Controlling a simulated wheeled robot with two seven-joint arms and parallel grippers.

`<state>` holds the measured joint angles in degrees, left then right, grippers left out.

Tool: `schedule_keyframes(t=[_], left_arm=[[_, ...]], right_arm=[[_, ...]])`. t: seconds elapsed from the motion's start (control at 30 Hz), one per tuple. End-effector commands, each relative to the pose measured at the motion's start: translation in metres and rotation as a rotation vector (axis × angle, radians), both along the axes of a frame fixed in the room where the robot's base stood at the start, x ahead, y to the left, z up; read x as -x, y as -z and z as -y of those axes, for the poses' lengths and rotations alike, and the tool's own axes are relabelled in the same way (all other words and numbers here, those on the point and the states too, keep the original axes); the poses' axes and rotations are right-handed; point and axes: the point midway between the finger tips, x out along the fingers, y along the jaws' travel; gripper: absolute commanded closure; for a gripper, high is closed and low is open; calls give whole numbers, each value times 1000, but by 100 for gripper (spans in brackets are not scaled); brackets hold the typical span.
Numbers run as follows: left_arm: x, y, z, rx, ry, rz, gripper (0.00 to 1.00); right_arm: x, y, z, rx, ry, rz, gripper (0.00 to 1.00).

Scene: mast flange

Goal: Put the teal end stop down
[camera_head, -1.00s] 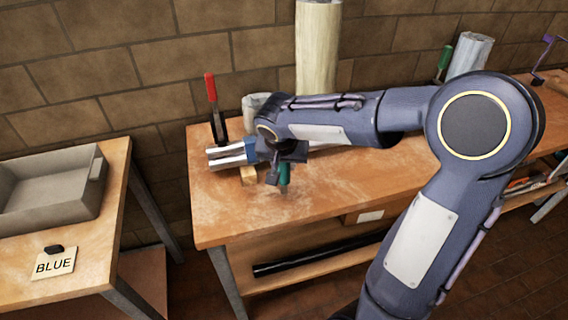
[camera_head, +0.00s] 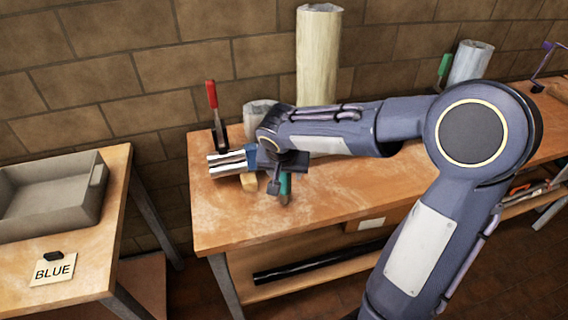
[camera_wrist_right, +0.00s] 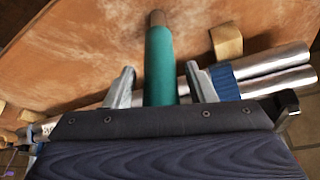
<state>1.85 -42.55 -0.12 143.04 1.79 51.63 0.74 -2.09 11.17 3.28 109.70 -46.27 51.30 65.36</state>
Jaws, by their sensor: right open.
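The teal end stop (camera_head: 285,186) is a teal cylinder at the left part of the workbench, partly hidden by my right gripper in the head view. In the right wrist view the teal end stop (camera_wrist_right: 159,62) lies between the two fingers of my right gripper (camera_wrist_right: 160,88), with a visible gap on each side. Its far end is brown and meets the wooden bench top. My right gripper (camera_head: 284,176) is open around it. My left gripper is in neither view.
Silver tubes with a blue band (camera_head: 228,163) lie beside a wooden block (camera_head: 249,183), close to the gripper. A red-handled clamp (camera_head: 213,100) and a tall pale roll (camera_head: 318,55) stand behind. A grey bin (camera_head: 50,200) and BLUE card (camera_head: 53,269) are on the left table.

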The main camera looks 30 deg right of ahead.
Motion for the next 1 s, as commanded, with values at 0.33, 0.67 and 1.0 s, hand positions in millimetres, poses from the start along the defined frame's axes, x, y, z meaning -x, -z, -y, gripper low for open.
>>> schedule_keyframes(t=[0.33,0.67,1.0], left_arm=[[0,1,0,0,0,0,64],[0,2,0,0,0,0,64],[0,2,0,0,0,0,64]], right_arm=[[20,-63,-15,-1,-2,7,50],[36,-108,-26,-1,-1,2,50],[144,-73,-29,-189,-279,-8,50]])
